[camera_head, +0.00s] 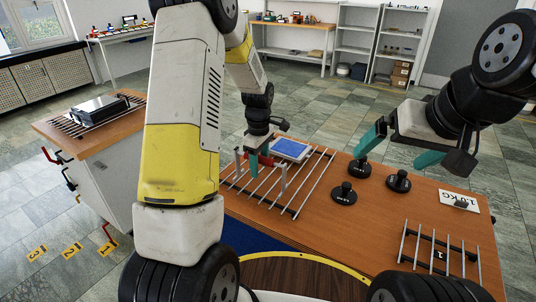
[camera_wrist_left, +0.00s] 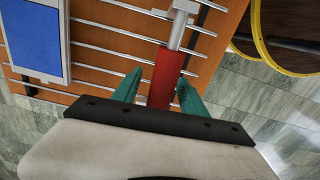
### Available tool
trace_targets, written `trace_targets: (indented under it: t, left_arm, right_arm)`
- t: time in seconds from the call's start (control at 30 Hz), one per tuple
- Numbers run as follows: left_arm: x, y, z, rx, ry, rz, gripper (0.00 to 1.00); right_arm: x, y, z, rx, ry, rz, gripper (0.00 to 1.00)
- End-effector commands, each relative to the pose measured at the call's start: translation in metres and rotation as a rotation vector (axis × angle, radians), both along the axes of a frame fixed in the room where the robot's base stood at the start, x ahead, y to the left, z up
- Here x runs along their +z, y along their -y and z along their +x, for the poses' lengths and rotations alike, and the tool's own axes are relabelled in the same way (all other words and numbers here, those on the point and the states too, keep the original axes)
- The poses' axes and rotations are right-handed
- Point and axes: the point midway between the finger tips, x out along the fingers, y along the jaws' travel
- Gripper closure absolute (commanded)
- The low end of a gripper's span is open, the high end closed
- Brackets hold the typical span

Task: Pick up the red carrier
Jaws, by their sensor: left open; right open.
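The red carrier (camera_wrist_left: 168,72) lies between the two teal fingers of my left gripper (camera_wrist_left: 159,80) in the left wrist view. The fingers are open, one on each side of it. A grey cylindrical part (camera_wrist_left: 178,28) shows at its far end. In the head view only a small piece of the red carrier (camera_head: 266,159) shows beside my left gripper (camera_head: 257,165), over the rail rack (camera_head: 298,204); the arm and gripper hide the rest. My right gripper (camera_head: 402,148) is open and empty above the right part of the table.
A blue-topped white tray (camera_head: 290,149) lies at the rack's back. Several black weights (camera_head: 344,194) stand on the wooden table (camera_head: 380,232) to the right. A smaller rack (camera_head: 437,250) and a label card (camera_head: 459,201) are at the right. A black device (camera_head: 100,108) sits on the left bench.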

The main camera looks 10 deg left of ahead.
Motion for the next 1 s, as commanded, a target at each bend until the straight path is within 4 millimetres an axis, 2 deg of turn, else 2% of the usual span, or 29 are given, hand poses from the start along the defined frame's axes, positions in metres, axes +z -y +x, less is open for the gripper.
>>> trace_targets:
  t: [0.1, 0.33, 0.6, 1.0]
  left_arm:
    - [-0.0091, 0.0003, -0.0002, 0.000, 0.000, 0.000, 0.49]
    - [-0.0096, 0.0003, -0.0001, 0.000, 0.001, 0.000, 0.49]
    - [-0.0093, 0.0003, 0.0000, -0.001, 0.001, 0.000, 1.00]
    - [-0.0090, 0.0004, 0.0002, -0.001, 0.001, 0.000, 1.00]
  right_arm:
    - [0.0000, 0.0000, 0.0000, 0.000, 0.000, 0.000, 0.00]
    - [0.0000, 0.0000, 0.0000, 0.000, 0.000, 0.000, 0.00]
    - [0.0000, 0.0000, 0.0000, 0.000, 0.000, 0.000, 0.00]
    - [0.0000, 0.0000, 0.0000, 0.000, 0.000, 0.000, 0.00]
